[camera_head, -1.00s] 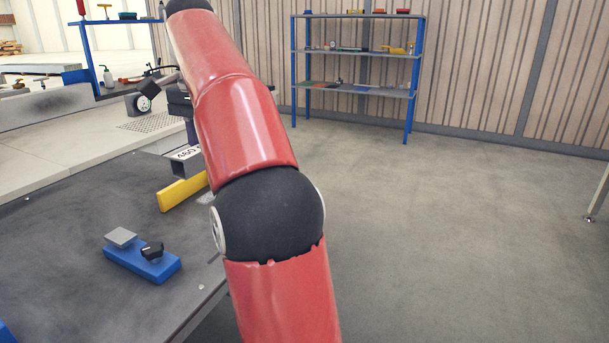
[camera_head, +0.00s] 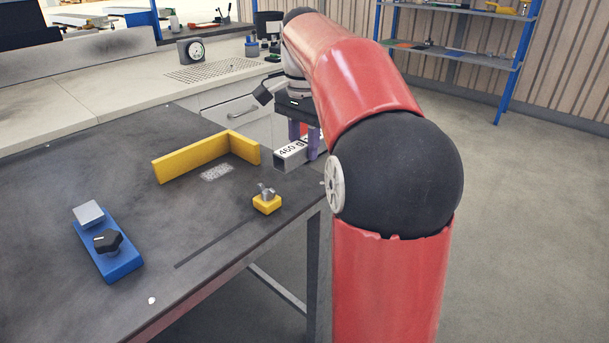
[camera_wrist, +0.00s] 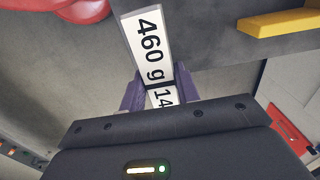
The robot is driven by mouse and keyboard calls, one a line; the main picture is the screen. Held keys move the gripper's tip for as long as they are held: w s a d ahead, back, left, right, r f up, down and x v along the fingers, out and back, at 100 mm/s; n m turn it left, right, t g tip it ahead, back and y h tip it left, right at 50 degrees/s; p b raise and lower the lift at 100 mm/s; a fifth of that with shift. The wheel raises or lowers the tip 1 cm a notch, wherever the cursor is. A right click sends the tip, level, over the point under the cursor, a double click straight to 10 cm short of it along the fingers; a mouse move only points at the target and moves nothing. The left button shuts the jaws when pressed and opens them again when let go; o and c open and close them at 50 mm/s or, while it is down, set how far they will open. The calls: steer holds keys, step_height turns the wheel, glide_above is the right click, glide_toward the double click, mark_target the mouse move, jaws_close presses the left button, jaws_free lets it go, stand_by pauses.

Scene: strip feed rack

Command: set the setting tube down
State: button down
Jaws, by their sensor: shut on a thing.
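The setting tube (camera_head: 289,155) is a grey square tube with a white label reading "460 g". My gripper (camera_head: 305,138) is shut on it with purple fingers, at the right edge of the dark table in the head view. The tube also shows in the wrist view (camera_wrist: 149,45), between the two purple fingers of my gripper (camera_wrist: 160,92), its labelled end reaching away from the camera. I cannot tell whether the tube touches anything below. My arm hides part of its right end.
A yellow angled stop (camera_head: 195,158) stands on the dark table (camera_head: 150,215). A small yellow block with a metal knob (camera_head: 267,203) sits near the front edge, by a dark slot. A dial gauge (camera_head: 191,50) stands behind.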

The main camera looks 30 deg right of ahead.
mark_target(304, 182)
steer(key=shift+f+b, duration=0.5)
steer(key=shift+f, duration=2.5)
steer(key=shift+f, duration=0.15)
steer(key=c, duration=1)
jaws_free()
steer(key=shift+c, duration=0.2)
step_height(304, 182, up, 12)
steer(key=p, duration=0.3)
